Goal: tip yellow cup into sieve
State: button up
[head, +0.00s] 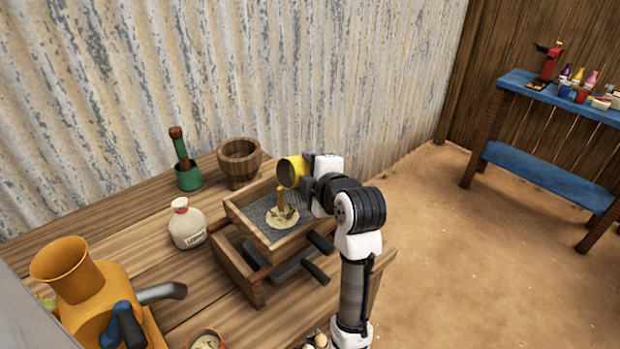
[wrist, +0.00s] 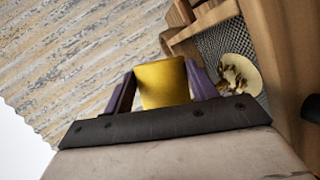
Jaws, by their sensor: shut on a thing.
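The yellow cup (head: 291,171) is held tilted over the sieve, its mouth toward the lower left in the head view. My gripper (head: 306,170) is shut on it. In the wrist view the cup (wrist: 162,83) sits between the purple fingers of my gripper (wrist: 162,88). A yellow-brown stream shows below the cup's mouth. The wooden-framed sieve (head: 234,212) has a grey mesh and rests on a wooden stand. A pale yellow patch with brown bits (head: 283,217) lies on the mesh; this patch also shows in the wrist view (wrist: 240,75).
A wooden mortar (head: 239,165), a green mortar with a pestle (head: 188,176) and a white labelled bag (head: 187,226) stand left of the sieve. An orange machine (head: 85,290) fills the table's near left. A blue table (head: 540,170) with small items is at the far right.

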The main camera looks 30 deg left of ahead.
aim_at(295, 176)
jog(key=shift+s+a+f+n+t+b, duration=0.25)
jog(key=shift+n+t+b, duration=0.4)
jog(key=shift+b, duration=0.95)
jog(key=shift+s+d+f+n+t+b, duration=0.1)
jog(key=shift+s+n+t+b, duration=0.5)
jog(key=shift+b, duration=0.95)
jog(key=shift+s+a+r+n+t+y+b, duration=0.2)
jog(key=shift+s+r+n+t+b, duration=0.2)
jog(key=shift+n+b, duration=0.6)
jog(key=shift+s+a+r+n+t+y+b, duration=0.15)
jog(key=shift+s+r+n+t+b, duration=0.15)
jog(key=shift+n+b, duration=0.65)
jog(key=shift+s+a+r+b, duration=0.1)
jog(key=shift+s+r+b, duration=0.1)
jog(key=shift+b, duration=0.5)
jog(key=shift+s+r, duration=0.1)
jog(key=shift+r, duration=0.1)
jog(key=r+p, duration=0.1)
jog(key=p, duration=0.2)
jog(key=shift+s+a+r+y, duration=0.2)
jog(key=shift+r+y, duration=0.05)
jog(key=shift+r, duration=0.1)
jog(key=shift+f+p, duration=0.25)
jog(key=shift+p, duration=0.95)
jog(key=shift+w+d+f+p, duration=0.15)
jog(key=shift+d+f+p, duration=0.1)
jog(key=shift+f+p, duration=0.45)
